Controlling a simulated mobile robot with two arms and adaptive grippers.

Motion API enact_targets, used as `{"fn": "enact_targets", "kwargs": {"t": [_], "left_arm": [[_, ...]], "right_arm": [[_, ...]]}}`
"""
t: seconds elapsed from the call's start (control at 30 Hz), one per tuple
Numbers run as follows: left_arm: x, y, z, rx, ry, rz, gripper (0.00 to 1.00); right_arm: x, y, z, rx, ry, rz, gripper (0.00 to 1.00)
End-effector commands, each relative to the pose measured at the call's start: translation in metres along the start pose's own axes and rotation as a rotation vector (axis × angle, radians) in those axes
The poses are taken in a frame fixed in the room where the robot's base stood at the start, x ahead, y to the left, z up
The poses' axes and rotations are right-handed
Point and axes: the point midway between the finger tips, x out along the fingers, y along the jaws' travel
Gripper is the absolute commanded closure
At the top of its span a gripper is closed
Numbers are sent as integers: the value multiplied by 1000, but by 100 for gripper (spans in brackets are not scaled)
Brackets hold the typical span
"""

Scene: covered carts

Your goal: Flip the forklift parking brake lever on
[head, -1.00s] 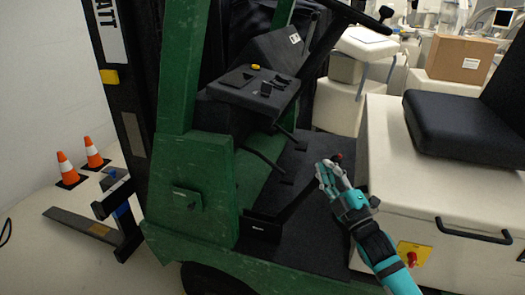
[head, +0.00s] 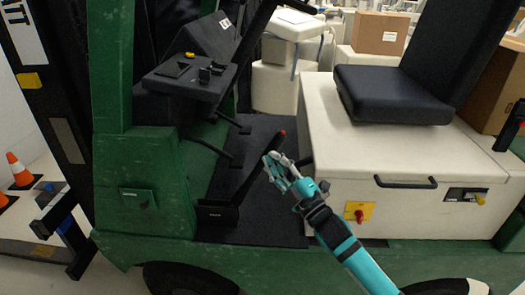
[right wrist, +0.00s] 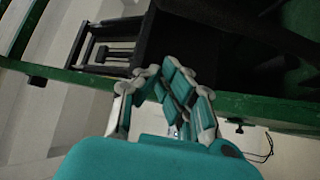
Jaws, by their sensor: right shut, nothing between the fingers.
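The parking brake lever (head: 246,183) is a black bar with a red tip. It rises at a slant to the right from a black base box (head: 217,214) on the forklift's floor in the head view. My right gripper (head: 271,160) is shut and empty beside the upper part of the lever, just below the red tip. I cannot tell whether it touches the lever. Its closed fingers also show in the right wrist view (right wrist: 178,85), in front of the dark footwell and green frame. My left gripper is not in view.
The green forklift body (head: 140,170) stands left of the lever, with a dashboard (head: 188,78) above. A black seat (head: 390,95) sits on a white housing (head: 340,145) with a red knob (head: 359,215) at right. Orange cones (head: 19,170) stand at far left.

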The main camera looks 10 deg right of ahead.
Motion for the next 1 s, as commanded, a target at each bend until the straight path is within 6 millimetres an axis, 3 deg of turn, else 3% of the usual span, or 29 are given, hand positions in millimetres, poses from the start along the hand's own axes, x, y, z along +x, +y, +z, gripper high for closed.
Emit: {"fn": "enact_targets", "kwargs": {"t": [0.1,0.3,0.83,0.93,1.0], "left_arm": [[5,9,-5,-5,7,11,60],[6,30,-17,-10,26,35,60],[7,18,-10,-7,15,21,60],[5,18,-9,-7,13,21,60],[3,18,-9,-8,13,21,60]], "right_arm": [[-23,-1,0,0,1,-2,100],[-40,1,-1,2,2,1,100],[-42,1,0,3,-1,-1,100],[-46,-13,12,28,-36,-27,100],[-55,-36,30,70,-92,-69,100]]}}
